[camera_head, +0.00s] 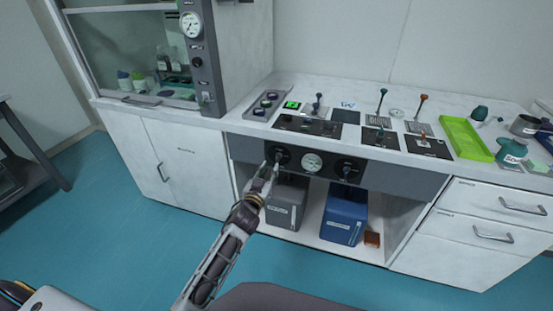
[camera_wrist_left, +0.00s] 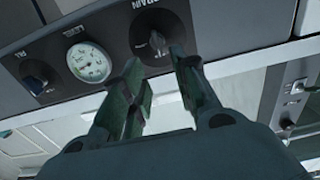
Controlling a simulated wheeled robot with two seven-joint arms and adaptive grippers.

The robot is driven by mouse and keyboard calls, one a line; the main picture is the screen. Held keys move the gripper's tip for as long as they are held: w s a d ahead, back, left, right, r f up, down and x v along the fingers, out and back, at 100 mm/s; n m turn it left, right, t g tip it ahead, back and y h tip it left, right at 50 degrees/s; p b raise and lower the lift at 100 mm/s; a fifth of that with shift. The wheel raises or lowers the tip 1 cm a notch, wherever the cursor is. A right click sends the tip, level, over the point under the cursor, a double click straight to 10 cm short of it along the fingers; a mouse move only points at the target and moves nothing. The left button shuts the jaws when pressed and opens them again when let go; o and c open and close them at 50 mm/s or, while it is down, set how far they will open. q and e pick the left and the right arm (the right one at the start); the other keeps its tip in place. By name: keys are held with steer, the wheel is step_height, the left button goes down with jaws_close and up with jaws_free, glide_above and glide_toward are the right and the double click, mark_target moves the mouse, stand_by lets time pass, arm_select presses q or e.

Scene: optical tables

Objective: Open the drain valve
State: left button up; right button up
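The drain valve is a dark knob (camera_head: 281,154) on a black plate at the left of the grey front panel under the counter. In the left wrist view the knob (camera_wrist_left: 156,42) shows upside down, beside lettering that reads DRAIN. My left gripper (camera_head: 268,169) is just in front of and below this knob. In the left wrist view its two fingers (camera_wrist_left: 160,68) are apart with nothing between them. The knob lies just beyond the fingertips, roughly in line with the gap; whether a finger touches it I cannot tell. My right gripper is not in view.
A round gauge (camera_head: 312,162) and a second dark knob (camera_head: 347,170) are right of the drain valve. A grey box (camera_head: 285,205) and a blue box (camera_head: 344,215) stand on the shelf below. Levers, a green tray (camera_head: 466,138) and vessels occupy the counter above.

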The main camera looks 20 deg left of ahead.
mark_target(277, 157)
arm_select(q)
steer(key=shift+w+d+b, duration=0.1)
steer(key=shift+w+b, duration=0.5)
steer(key=shift+w, duration=3.75)
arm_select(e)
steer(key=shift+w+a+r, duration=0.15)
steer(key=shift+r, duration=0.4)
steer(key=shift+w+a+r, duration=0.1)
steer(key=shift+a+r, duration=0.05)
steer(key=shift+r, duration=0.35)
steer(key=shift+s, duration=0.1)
arm_select(q)
jaws_close()
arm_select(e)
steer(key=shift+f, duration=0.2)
